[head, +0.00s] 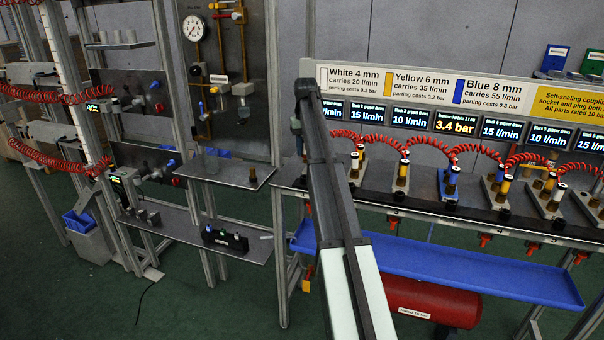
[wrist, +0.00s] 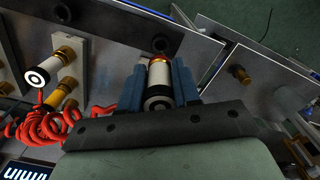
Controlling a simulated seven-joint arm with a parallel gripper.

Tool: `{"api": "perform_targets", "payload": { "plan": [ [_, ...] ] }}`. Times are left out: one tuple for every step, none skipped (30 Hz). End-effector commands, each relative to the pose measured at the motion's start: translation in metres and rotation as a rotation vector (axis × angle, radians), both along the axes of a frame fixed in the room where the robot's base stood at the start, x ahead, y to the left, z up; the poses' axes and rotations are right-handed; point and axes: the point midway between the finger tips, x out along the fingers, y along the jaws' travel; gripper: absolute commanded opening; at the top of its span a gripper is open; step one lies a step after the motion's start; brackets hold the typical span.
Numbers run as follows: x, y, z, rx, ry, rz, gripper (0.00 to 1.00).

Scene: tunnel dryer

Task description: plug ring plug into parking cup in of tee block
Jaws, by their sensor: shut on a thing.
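My gripper (wrist: 158,75) is shut on a ring plug (wrist: 160,76) in the wrist view. The plug has a pale body, a dark end with a light ring, and a copper-coloured band at its far end. To its left is a pale block (wrist: 92,62) with brass fittings and another white-and-black plug (wrist: 38,77) on it. It may be the tee block; its parking cup cannot be told for certain. In the head view, my arm crosses the middle and the gripper cannot be made out. The leftmost pale block (head: 354,183) of the row stands right of my arm.
Red coiled hose (wrist: 42,122) lies beside the gripper. A brass fitting (wrist: 240,73) stands on a grey plate to the right. In the head view, several blocks with plugs and red hoses line the bench, above a blue tray (head: 470,272). A grey shelf (head: 215,170) stands left.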

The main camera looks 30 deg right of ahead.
Motion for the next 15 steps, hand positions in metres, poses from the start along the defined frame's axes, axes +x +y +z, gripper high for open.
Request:
{"api": "perform_targets", "payload": {
  "plan": [
    [0.0120,-0.0041,0.0048,0.000,0.000,0.015,0.00],
    [0.0156,-0.0052,0.0062,0.000,0.000,0.024,0.00],
    [0.0175,-0.0058,0.0075,0.000,0.000,0.039,0.00],
    [0.0184,-0.0060,0.0083,0.000,0.000,0.052,0.00],
    [0.0183,-0.0060,0.0089,0.001,0.000,0.068,0.00],
    [0.0141,-0.0044,0.0081,0.001,0.000,0.090,0.00],
    [0.0114,-0.0034,0.0075,0.001,-0.001,0.102,0.00],
    [0.0104,-0.0031,0.0074,0.001,-0.001,0.114,0.00],
    [0.0098,-0.0028,0.0075,0.001,-0.001,0.126,0.00],
    [0.0098,-0.0028,0.0075,0.001,-0.001,0.132,0.00],
    [0.0100,-0.0029,0.0076,0.001,-0.001,0.138,0.00],
    [0.0102,-0.0029,0.0076,0.001,-0.001,0.143,0.00],
    [0.0102,-0.0029,0.0076,0.001,-0.001,0.145,0.00],
    [0.0103,-0.0029,0.0076,0.002,-0.001,0.146,0.00],
    [0.0103,-0.0029,0.0076,0.002,-0.001,0.147,0.00]
  ]
}}
